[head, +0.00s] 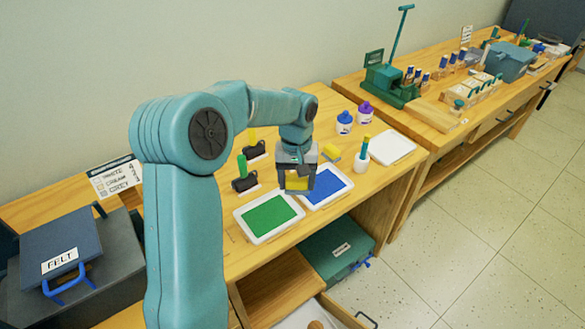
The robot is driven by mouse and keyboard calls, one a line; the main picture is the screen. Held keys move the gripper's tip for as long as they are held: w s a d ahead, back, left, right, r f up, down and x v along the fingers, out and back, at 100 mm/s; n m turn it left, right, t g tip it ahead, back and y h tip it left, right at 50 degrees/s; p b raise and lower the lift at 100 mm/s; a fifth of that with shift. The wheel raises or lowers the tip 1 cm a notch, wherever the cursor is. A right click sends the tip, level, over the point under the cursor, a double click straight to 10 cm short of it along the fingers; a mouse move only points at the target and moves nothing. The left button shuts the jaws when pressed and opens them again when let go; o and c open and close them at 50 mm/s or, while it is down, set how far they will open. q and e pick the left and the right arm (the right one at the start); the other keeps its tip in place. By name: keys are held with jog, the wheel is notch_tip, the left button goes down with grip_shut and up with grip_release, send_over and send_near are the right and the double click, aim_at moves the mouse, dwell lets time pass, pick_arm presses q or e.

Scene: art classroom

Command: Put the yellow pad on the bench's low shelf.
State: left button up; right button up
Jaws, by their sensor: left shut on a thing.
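My left gripper (297,188) is shut on a yellow pad (297,183), which shows between its fingers. It holds the pad over the bench (232,258), above the tray with the blue pad (326,186); I cannot tell the exact height. The fingers hide part of the yellow pad. The bench's low shelf (278,283) shows below the top, with a green case (337,247) on its right part. My right gripper is not in view.
A grey felt box (62,245) stands left. An open drawer (340,312) juts out below.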

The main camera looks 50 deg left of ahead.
pick_arm(q)
jog(key=s+a+r+n+p, duration=0.2)
jog(key=s+a+r+n, duration=0.3)
jog(key=a, duration=0.4)
notch_tip(320, 180, up, 4)
jog(key=n+p, duration=0.1)
jog(key=n, duration=0.2)
send_over(229, 207)
notch_tip(229, 207, down, 20)
jog(key=shift+f+p, duration=0.15)
jog(key=shift+p, duration=0.65)
jog(key=shift+d, duration=0.1)
jog(key=shift+f+b, duration=0.2)
jog(key=shift+b, duration=0.1)
jog(key=o, duration=0.8)
jog(key=shift+r, duration=0.1)
jog(key=shift+c, duration=0.2)
